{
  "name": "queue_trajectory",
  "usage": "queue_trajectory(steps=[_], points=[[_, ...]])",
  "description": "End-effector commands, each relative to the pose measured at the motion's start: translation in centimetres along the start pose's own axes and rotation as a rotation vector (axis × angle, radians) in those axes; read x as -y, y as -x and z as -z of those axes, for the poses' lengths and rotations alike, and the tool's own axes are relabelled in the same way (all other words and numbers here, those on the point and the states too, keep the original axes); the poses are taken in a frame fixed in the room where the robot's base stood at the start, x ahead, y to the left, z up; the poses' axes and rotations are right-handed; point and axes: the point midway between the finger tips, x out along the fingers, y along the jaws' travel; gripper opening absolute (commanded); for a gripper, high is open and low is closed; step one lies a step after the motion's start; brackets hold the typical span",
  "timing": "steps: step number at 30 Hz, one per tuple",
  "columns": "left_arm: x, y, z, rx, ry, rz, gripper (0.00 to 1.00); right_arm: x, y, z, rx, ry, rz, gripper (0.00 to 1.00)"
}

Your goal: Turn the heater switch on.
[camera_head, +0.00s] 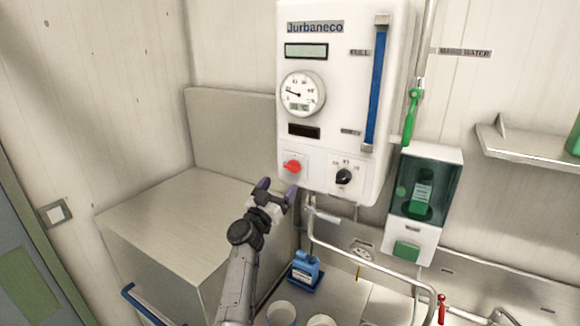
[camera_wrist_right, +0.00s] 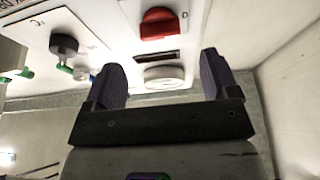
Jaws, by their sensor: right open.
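A white wall-mounted heater unit (camera_head: 340,100) marked "Jurbaneco" carries a red rotary switch (camera_head: 292,166) at its lower left and a black knob (camera_head: 344,176) to the right of it. No label naming the heater switch can be read. My right gripper (camera_head: 277,190) is open and empty, just below and left of the red switch, apart from it. In the right wrist view the red switch (camera_wrist_right: 160,22) is ahead, above the gap between the open fingers, and the black knob (camera_wrist_right: 64,45) is to the left. My left gripper is not in view.
A round dial gauge (camera_head: 302,94) sits above the red switch. A metal box (camera_head: 185,215) stands left below the unit. A green dispenser (camera_head: 422,195) hangs at right. Open space lies in front of the unit's lower left.

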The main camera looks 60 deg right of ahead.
Motion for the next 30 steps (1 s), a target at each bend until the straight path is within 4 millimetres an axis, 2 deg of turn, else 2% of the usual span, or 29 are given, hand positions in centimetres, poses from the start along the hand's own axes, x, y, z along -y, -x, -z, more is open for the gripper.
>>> queue_trajectory(steps=[3,12,18,28,30], points=[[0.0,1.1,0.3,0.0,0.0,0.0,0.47,-0.1,-2.4,0.3,0.0,0.001,-0.001,0.81],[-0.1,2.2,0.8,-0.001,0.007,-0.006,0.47,0.0,-6.1,0.1,0.0,0.001,0.0,0.81],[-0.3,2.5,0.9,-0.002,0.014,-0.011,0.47,0.0,-7.1,0.0,0.0,0.0,0.0,0.81],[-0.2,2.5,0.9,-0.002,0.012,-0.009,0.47,0.0,-7.2,-0.1,0.001,0.0,0.001,0.81],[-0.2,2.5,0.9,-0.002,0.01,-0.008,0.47,0.0,-7.2,-0.1,0.001,-0.001,0.001,0.75]])
